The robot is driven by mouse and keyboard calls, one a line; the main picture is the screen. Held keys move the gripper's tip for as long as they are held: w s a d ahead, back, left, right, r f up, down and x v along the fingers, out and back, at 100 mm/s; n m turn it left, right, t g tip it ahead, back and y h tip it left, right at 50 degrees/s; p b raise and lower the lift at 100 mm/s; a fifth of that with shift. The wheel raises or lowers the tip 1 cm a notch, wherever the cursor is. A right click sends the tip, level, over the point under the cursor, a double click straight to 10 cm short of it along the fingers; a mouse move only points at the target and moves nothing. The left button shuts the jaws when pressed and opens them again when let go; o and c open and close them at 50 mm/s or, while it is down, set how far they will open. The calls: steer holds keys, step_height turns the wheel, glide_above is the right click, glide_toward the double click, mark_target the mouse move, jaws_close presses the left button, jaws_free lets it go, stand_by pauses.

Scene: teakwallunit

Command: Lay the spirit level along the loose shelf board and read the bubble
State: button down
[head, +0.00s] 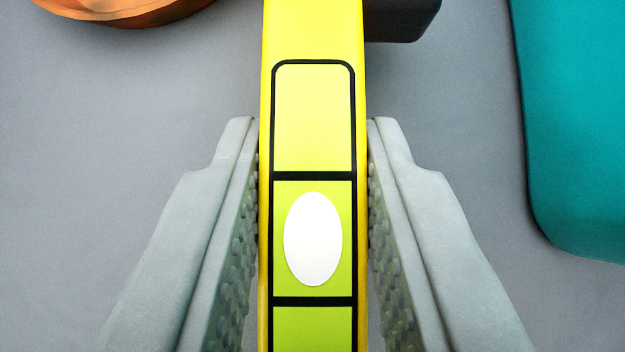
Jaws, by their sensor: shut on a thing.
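The spirit level (313,120) is a long yellow bar running up and down the middle of the head view. Its green vial window shows a white oval bubble (313,240) between two black lines, with further green and yellow sections below and above. My gripper (312,150) is shut on the level, one grey ridged finger on each side. Both ends of the level are out of the frame. I cannot make out the loose shelf board in this view.
A plain grey surface (130,110) lies below. An orange-brown rounded thing (120,8) is at the top left, a dark grey block (402,18) at the top beside the level, and a teal thing (575,130) at the right edge. The grey left of the gripper is clear.

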steer(key=shift+f, duration=0.15)
steer(key=c, duration=1.2)
jaws_free()
steer(key=shift+v, duration=6.05)
